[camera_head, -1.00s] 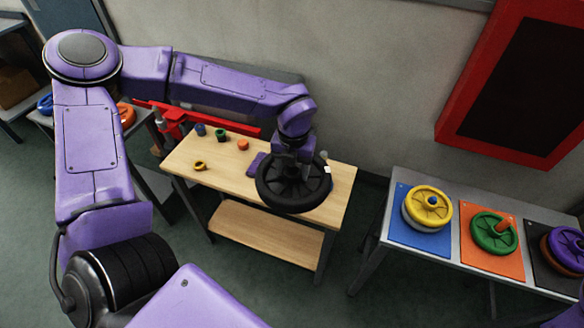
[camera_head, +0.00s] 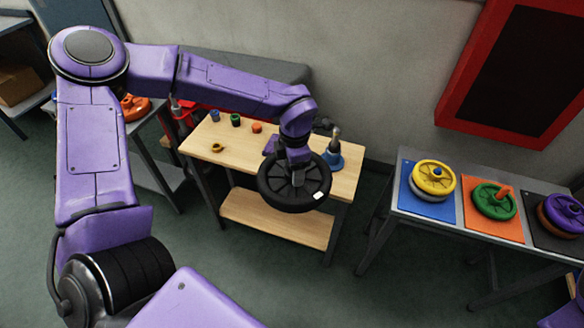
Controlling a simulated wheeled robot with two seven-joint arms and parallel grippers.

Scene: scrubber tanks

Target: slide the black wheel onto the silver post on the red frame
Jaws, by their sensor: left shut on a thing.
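The black wheel (camera_head: 281,197) is spoked and has a small white patch on its rim. My left gripper (camera_head: 297,176) is shut on it near its hub. In this view the wheel appears in front of the front edge of the wooden table, tilted towards the camera. My right gripper is not in view.
The wooden table (camera_head: 345,186) holds small coloured rings and a blue-based object with a grey upright (camera_head: 335,146). A grey table (camera_head: 408,203) at right bears yellow, green and purple wheels on coloured mats. Floor between the tables is clear.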

